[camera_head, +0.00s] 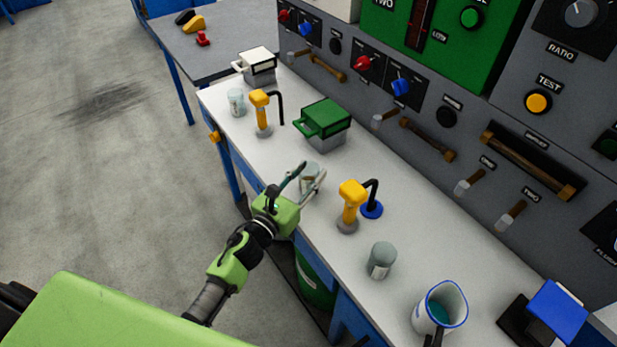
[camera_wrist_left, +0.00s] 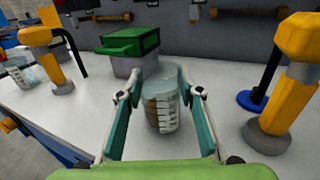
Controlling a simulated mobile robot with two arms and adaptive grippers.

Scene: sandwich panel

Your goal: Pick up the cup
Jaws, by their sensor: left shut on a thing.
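The cup (camera_head: 311,176) is a small clear beaker with a pale marked label, standing upright on the white bench top. In the left wrist view the cup (camera_wrist_left: 161,96) sits in the middle, between the two fingers. My left gripper (camera_head: 312,171) reaches in from the bench's front edge and is shut on the cup, one finger on each side. In the left wrist view the fingers of my left gripper (camera_wrist_left: 160,90) flank the cup's sides. My right gripper is not in view.
A green-lidded box (camera_head: 325,122) stands just behind the cup. A yellow-headed tool (camera_head: 350,206) stands to the right, and another (camera_head: 261,113) to the left. A grey cup (camera_head: 382,259) and a blue-rimmed jug (camera_head: 440,309) are farther right. The control panel (camera_head: 470,120) backs the bench.

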